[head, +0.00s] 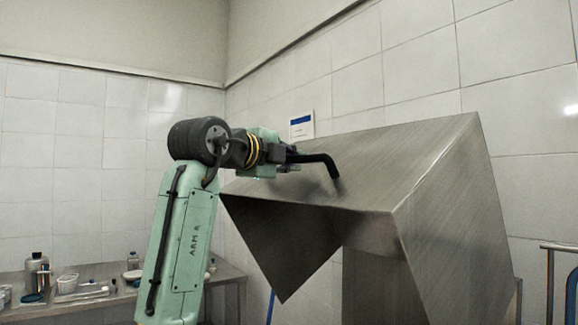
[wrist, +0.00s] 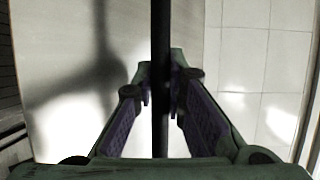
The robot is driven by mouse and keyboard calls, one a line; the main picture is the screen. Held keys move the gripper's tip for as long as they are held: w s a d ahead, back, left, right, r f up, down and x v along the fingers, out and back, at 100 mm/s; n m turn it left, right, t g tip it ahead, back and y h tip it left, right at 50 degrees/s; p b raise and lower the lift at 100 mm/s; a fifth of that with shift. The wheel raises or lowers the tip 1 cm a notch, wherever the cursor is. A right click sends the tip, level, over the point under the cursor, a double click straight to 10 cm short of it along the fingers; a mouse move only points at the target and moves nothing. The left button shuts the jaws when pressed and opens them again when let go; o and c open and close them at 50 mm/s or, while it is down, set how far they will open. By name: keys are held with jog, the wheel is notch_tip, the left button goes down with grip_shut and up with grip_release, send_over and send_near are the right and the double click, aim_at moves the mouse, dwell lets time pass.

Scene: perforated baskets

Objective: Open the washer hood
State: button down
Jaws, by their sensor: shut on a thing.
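The washer hood (head: 440,180) is a brushed-steel angular cover in the right half of the head view. It sits tilted, with a dark opening under its front edge. A black bar handle (head: 322,160) stands out from its upper face and bends down to meet it. My gripper (head: 288,160) is at the left end of this handle, shut on it. In the wrist view the handle (wrist: 160,40) runs upright between the two purple-padded fingers of my gripper (wrist: 163,82). The steel face of the hood (wrist: 65,50) appears at the left there. The fingers partly hide the grip point in the head view.
A steel side table (head: 225,272) at the left holds a bottle (head: 37,272), a white basket (head: 67,284) and other small items. Tiled walls stand close behind the hood. A metal rail (head: 550,285) is at the far right.

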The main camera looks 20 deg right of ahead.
jog(key=c, duration=1.6)
grip_release()
jog(key=v, duration=1.2)
jog(key=shift+a, duration=0.1)
